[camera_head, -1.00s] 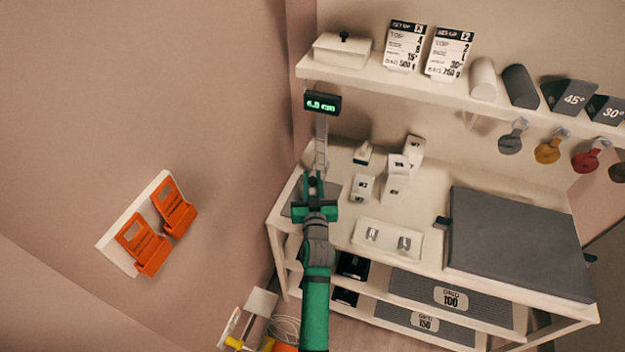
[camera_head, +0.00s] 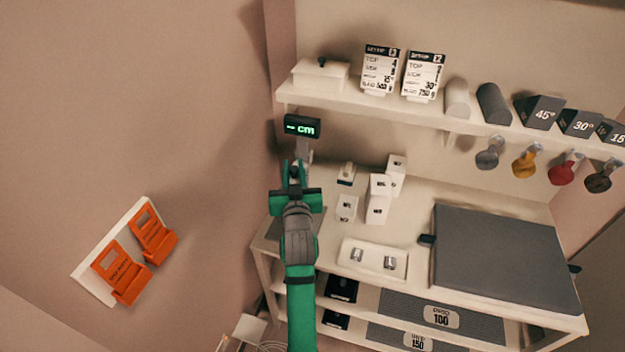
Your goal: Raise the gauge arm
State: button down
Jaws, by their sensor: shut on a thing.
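The height gauge stands at the left end of the white table. Its black display (camera_head: 302,126) reads "– cm" in green. A short grey part of its post (camera_head: 303,150) shows just below the display; the rest is hidden behind my gripper. My green and black gripper (camera_head: 295,172) is in front of the post, a little below the display. It is shut on the gauge arm, which my gripper and wrist mostly hide. The dark gauge base (camera_head: 311,222) shows partly beside my wrist.
Small white blocks (camera_head: 379,198) and a white tray (camera_head: 373,258) with two metal pieces stand right of my arm. A large grey panel (camera_head: 505,258) covers the table's right. The shelf (camera_head: 430,115) overhangs the back. Orange holders (camera_head: 121,272) hang on the left wall.

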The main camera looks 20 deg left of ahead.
jog(key=shift+a+r, duration=0.1)
jog(key=shift+r, duration=0.45)
jog(key=c, duration=1.5)
grip_release()
jog(key=shift+s, duration=0.1)
jog(key=shift+c, duration=0.2)
jog(key=shift+s+d+f, duration=0.2)
jog(key=shift+s+d, duration=0.05)
jog(key=v, duration=1)
jog(key=shift+s, duration=0.1)
